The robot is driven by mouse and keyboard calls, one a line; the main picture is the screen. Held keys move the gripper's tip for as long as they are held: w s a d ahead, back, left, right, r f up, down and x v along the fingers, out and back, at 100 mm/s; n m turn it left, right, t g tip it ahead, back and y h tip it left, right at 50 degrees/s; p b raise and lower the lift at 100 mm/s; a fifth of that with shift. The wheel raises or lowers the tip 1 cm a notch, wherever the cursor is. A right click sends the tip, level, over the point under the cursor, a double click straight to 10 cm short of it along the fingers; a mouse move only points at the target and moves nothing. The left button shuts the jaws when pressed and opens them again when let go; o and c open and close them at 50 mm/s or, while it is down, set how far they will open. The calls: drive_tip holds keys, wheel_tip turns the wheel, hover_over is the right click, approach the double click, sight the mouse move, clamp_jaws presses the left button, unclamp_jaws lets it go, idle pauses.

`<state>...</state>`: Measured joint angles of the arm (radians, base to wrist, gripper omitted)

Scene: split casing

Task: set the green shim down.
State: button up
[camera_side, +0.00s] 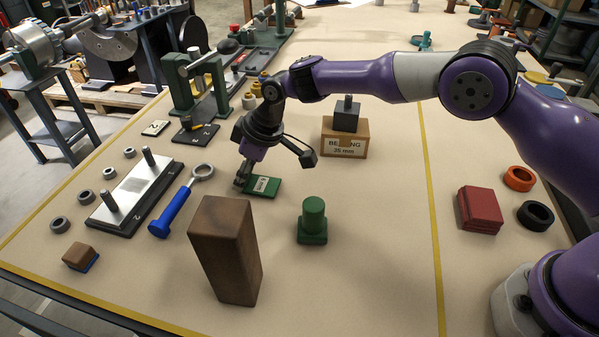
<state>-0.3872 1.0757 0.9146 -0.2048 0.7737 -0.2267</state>
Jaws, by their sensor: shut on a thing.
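The green shim (264,187) is a small flat green plate with a white label. It is at the middle of the table, low at or just above the surface; I cannot tell whether it touches. My gripper (243,180) points down at the shim's left end and is shut on it. The fingertips are small and partly dark in this view, and the exact grip on the edge is hard to see.
A tall brown block (226,250) and a green stepped part (313,221) stand in front. A blue-handled ring tool (180,205) and a plate with two pins (136,193) lie left. A bearing box (344,137) stands behind right.

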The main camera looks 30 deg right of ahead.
sight(270, 186)
drive_tip(key=shift+f, duration=0.1)
drive_tip(key=o, duration=1)
drive_tip(key=s+d+r+m, duration=0.1)
drive_tip(key=s+d+r, duration=0.25)
drive_tip(key=r, duration=0.25)
drive_tip(key=s+d+r+m+t+h, duration=0.1)
drive_tip(key=s+d+r, duration=0.2)
drive_tip(key=d+r, duration=0.25)
drive_tip(key=s+d+r+m, duration=0.1)
drive_tip(key=s+d+r, duration=0.2)
drive_tip(key=r, duration=0.4)
drive_tip(key=s+d+m, duration=0.2)
drive_tip(key=s+d, duration=0.1)
drive_tip(key=s, duration=0.2)
drive_tip(key=s+d+f+m+h, duration=0.1)
drive_tip(key=s+d+m, duration=0.1)
drive_tip(key=s+d, duration=0.2)
drive_tip(key=s+d+f+m+t+h, duration=0.1)
drive_tip(key=s+d, duration=0.3)
drive_tip(key=s, duration=0.4)
drive_tip(key=shift+d+m, duration=0.1)
drive_tip(key=shift+m, duration=0.4)
